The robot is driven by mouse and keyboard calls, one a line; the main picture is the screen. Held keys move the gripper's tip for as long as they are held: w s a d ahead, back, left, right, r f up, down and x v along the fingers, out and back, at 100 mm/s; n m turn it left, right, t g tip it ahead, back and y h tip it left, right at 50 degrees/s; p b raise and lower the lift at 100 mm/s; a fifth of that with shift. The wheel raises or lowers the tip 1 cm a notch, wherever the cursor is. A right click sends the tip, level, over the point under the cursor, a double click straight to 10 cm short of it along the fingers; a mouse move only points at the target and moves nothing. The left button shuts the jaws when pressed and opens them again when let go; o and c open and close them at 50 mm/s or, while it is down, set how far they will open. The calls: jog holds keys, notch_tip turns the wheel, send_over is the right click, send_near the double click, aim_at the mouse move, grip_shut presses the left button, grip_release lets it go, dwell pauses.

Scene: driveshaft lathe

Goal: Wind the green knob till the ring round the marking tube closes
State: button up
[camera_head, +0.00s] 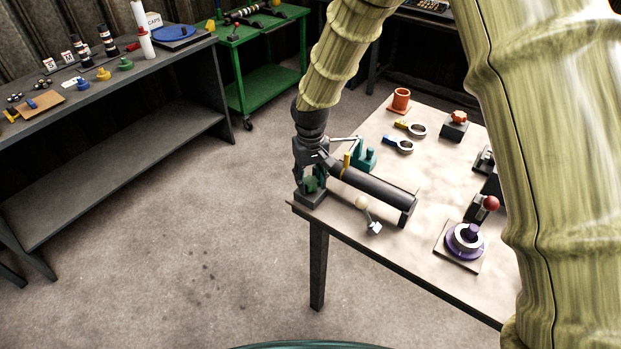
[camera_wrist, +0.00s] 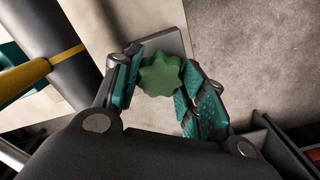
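The green knob (camera_wrist: 160,75) has a lobed rim and sits on a grey block (camera_wrist: 166,43) at the table's near left corner. In the head view the knob (camera_head: 311,184) is partly hidden by my fingers. My gripper (camera_wrist: 161,78) points down over it, with one teal-padded finger close on each side. I cannot tell whether the pads press on the knob. A dark tube (camera_head: 375,190), likely the marking tube, lies beside the block.
The floor left of the table is clear.

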jog(key=shift+c, duration=1.2)
jog(key=n+p, duration=0.1)
jog(key=n, duration=0.2)
jog(key=shift+r+n, duration=0.1)
jog(key=shift+n, duration=0.3)
jog(key=n+p, duration=0.1)
jog(key=n, duration=0.3)
jog(key=shift+n, duration=0.3)
jog(key=n+p, duration=0.1)
jog(key=n, duration=0.3)
jog(key=shift+p, duration=0.35)
jog(key=n+p, duration=0.1)
jog(key=n, duration=0.4)
jog(key=shift+n, duration=0.3)
